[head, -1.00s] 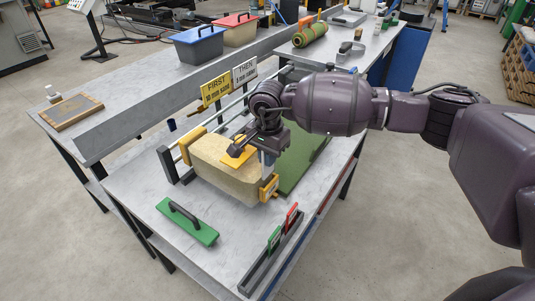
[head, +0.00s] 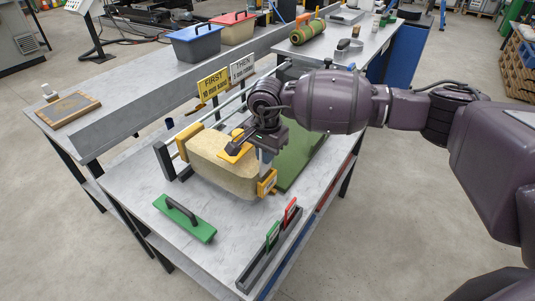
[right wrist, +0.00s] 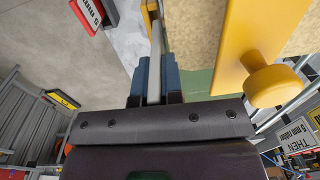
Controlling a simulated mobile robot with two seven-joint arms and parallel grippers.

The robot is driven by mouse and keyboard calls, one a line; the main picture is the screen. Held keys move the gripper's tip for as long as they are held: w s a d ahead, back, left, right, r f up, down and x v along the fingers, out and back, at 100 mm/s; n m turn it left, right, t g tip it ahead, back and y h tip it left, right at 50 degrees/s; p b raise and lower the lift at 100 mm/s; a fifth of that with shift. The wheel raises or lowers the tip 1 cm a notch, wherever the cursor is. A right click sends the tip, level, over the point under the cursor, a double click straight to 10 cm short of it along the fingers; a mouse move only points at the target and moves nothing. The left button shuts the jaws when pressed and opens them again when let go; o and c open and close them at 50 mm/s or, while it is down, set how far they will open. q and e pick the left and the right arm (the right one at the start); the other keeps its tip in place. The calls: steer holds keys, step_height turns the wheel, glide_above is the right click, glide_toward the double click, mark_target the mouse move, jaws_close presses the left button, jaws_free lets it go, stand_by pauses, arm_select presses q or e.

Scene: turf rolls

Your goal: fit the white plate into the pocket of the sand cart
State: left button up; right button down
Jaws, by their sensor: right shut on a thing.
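The sand cart (head: 222,173) is a tan block with yellow end pieces, sitting across rails on the grey table in the head view. A yellow plate with a knob (right wrist: 268,82) is on its top. My right gripper (right wrist: 153,75) is shut on a thin pale plate (right wrist: 154,88), seen nearly edge-on between the blue fingers in the right wrist view. In the head view my right gripper (head: 267,158) points down beside the cart's right end, close to the labelled yellow end piece (head: 267,183). The pocket cannot be made out. My left gripper is not in view.
A green float with a black handle (head: 186,217) lies on the front of the table. A dark rack with green and red tags (head: 268,250) stands at the front right edge. A green turf strip (head: 300,162) lies right of the cart. Two signs (head: 228,77) stand behind it.

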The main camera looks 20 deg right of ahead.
steer(key=f, duration=0.2)
steer(key=s+f, duration=0.1)
steer(key=shift+s+f, duration=0.1)
steer(key=shift+f, duration=0.3)
steer(key=c, duration=1.4)
jaws_free()
steer(key=shift+o, duration=1.1)
steer(key=r, duration=0.3)
steer(key=w+r, duration=0.1)
steer(key=r, duration=0.2)
steer(key=shift+w+a, duration=0.1)
steer(key=shift+w, duration=0.05)
steer(key=r, duration=0.7)
steer(key=shift+s+r+p, duration=0.2)
steer(key=shift+p, duration=0.15)
steer(key=shift+s+d+r, duration=0.1)
steer(key=shift+d+r, duration=0.1)
steer(key=shift+r, duration=0.35)
